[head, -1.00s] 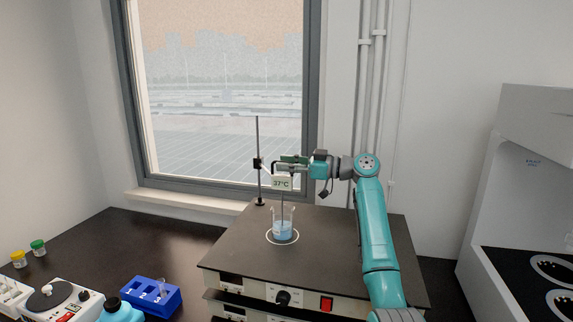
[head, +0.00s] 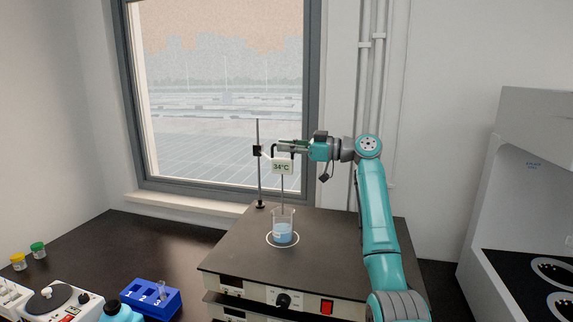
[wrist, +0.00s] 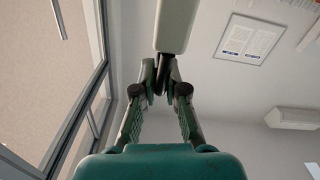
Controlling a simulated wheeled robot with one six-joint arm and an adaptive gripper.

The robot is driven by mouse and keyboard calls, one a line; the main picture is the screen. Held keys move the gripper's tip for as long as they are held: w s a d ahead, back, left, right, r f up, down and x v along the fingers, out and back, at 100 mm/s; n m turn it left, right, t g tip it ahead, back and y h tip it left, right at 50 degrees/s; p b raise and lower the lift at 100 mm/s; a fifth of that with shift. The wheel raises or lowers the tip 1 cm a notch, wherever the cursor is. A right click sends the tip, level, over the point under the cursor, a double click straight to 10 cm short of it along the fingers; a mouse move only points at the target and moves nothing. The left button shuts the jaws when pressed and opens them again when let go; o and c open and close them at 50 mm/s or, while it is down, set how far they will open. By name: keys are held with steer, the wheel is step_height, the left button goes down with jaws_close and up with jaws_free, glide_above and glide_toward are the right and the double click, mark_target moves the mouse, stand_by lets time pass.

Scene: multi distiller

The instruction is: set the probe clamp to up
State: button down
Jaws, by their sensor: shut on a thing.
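The probe clamp (head: 258,151) is a small dark block high on a thin upright rod (head: 258,185). A white readout showing 34°C (head: 281,168) hangs beside it, with a thin probe (head: 282,192) running straight down towards the beaker (head: 283,230) of blue liquid. The exact probe tip is hard to make out. My gripper (head: 278,147) reaches in from the right at the clamp's height. In the wrist view my gripper (wrist: 161,88) is shut on a dark piece of the clamp, and a pale bar (wrist: 175,28) extends beyond the fingertips.
The beaker stands on a dark hotplate (head: 335,240) with a knob and a red switch (head: 326,306). A window (head: 225,95) is behind. A blue rack (head: 151,297) sits at the lower left, and a white hood (head: 535,160) stands at the right.

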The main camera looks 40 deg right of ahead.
step_height(320, 180, up, 8)
steer(key=shift+f, duration=0.15)
steer(key=c, duration=1.2)
jaws_free()
steer(key=shift+d, duration=0.1)
steer(key=shift+c, duration=0.2)
steer(key=shift+f, duration=0.1)
steer(key=shift+d, duration=0.1)
steer(key=v, duration=1.2)
